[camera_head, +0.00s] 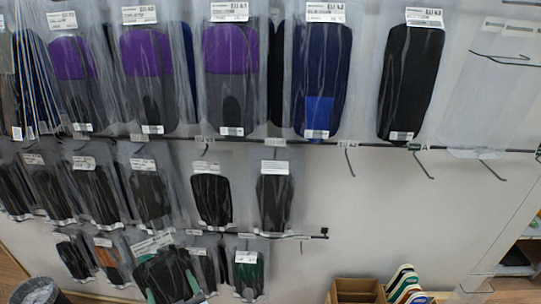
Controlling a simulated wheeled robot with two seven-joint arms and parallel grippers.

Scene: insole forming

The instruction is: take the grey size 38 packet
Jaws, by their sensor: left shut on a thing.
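Clear packets with dark grey or black insoles hang in the middle row, among them a packet (211,198) and one to its right (273,200). Their labels are too small to read, so I cannot tell which is size 38. My left gripper (168,280), dark with green parts, is low at the left in front of the bottom row. It is shut on what looks like a packet with a tilted white label (152,243); the gripper and neighbouring packets hide much of it. My right gripper is not in view.
Larger packets with purple (230,48), blue (320,75) and black (410,75) insoles hang along the top. Empty hooks (350,160) stick out at the right. Below are a brown box (357,291) and upright coloured insoles (404,284).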

